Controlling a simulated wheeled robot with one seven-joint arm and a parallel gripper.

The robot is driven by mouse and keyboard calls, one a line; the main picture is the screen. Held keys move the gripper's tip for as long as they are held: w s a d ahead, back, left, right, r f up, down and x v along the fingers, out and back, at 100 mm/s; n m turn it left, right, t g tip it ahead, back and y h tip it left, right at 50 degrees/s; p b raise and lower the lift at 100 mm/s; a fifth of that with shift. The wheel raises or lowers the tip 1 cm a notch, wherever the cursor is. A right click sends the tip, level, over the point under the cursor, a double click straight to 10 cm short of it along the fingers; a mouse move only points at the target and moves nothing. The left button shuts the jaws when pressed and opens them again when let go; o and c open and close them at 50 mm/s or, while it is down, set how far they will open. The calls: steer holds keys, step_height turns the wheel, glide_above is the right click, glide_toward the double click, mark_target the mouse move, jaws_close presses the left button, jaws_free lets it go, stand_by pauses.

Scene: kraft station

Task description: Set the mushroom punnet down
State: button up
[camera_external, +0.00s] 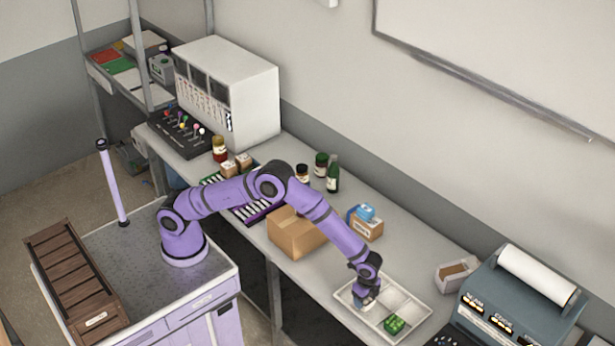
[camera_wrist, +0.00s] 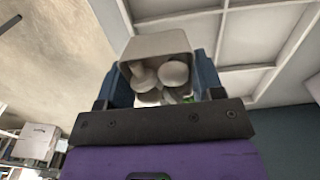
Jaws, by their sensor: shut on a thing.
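My gripper (camera_external: 364,291) points down over the left part of a white compartment tray (camera_external: 409,297). In the wrist view my gripper (camera_wrist: 162,88), with blue fingers, is shut on the mushroom punnet (camera_wrist: 160,45), a pale grey tub with whitish mushrooms showing in it. In the external view the punnet is small and mostly hidden by the gripper. The tray also shows in the wrist view (camera_wrist: 222,45) to the right of the punnet. I cannot tell whether the punnet touches the tray floor.
An open cardboard box (camera_external: 296,235) and a smaller box with a blue item (camera_external: 366,225) stand left of the tray. A small open carton (camera_external: 456,275) and a grey machine (camera_external: 520,300) stand to the right.

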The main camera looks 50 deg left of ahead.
steer(key=w+d, duration=0.2)
steer(key=d, duration=0.1)
steer(key=shift+w+f, duration=0.2)
steer(key=shift+f, duration=1.7)
steer(key=shift+f, duration=0.2)
steer(key=o, duration=0.9)
steer(key=shift+r, duration=0.1)
